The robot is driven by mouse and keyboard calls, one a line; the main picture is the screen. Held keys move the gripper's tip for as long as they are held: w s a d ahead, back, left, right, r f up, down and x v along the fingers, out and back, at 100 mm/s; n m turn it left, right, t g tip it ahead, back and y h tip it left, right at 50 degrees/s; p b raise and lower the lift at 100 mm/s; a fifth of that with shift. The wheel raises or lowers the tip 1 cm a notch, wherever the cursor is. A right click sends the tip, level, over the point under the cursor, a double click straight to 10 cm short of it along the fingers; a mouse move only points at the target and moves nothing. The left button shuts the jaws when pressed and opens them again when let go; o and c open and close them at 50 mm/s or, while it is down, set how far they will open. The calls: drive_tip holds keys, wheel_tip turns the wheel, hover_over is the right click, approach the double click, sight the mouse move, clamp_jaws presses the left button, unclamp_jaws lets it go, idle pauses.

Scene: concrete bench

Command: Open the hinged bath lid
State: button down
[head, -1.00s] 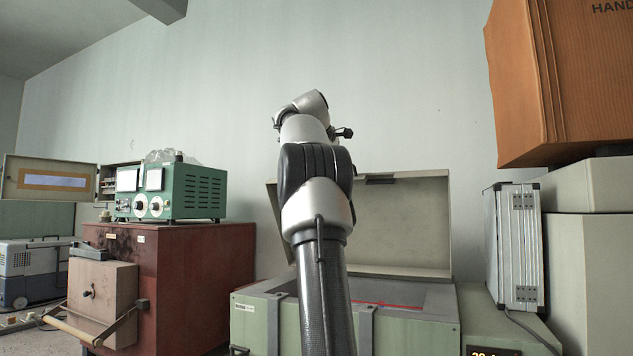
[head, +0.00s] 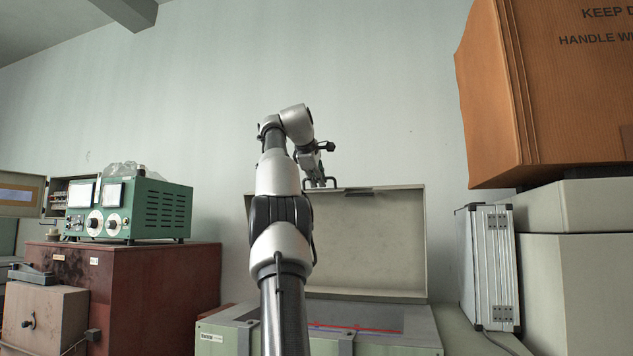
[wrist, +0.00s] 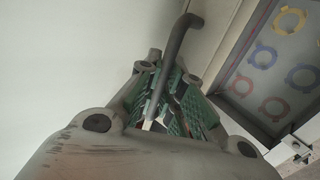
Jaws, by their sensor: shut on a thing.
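The bath lid (head: 375,240) is a beige panel standing raised, near upright, behind the green bath (head: 222,332), whose opening shows. My gripper (head: 318,180) is at the lid's top edge, left of its middle, partly hidden by my arm. In the wrist view my gripper (wrist: 170,110) has its green-padded fingers shut on the dark grey bent bar of the lid handle (wrist: 178,42). The bar runs between the fingers, and its lower end is hidden. The bath interior (wrist: 275,65) with coloured rings shows at the wrist view's right.
A green instrument (head: 150,208) stands on a dark red cabinet (head: 165,275) at left. A silver case (head: 490,265) and a large orange box (head: 540,90) on pale blocks stand at right. The wall (head: 380,90) above the lid is bare.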

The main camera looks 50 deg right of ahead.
drive_tip(key=c, duration=1.5)
unclamp_jaws()
drive_tip(key=shift+c, duration=0.2)
drive_tip(key=s+a+r, duration=0.1)
drive_tip(key=s+a, duration=0.1)
drive_tip(key=a, duration=0.5)
drive_tip(key=s+a+r, duration=0.2)
drive_tip(key=s+a, duration=0.1)
drive_tip(key=a, duration=0.5)
drive_tip(key=shift+s+a, duration=0.15)
drive_tip(key=shift+s, duration=0.05)
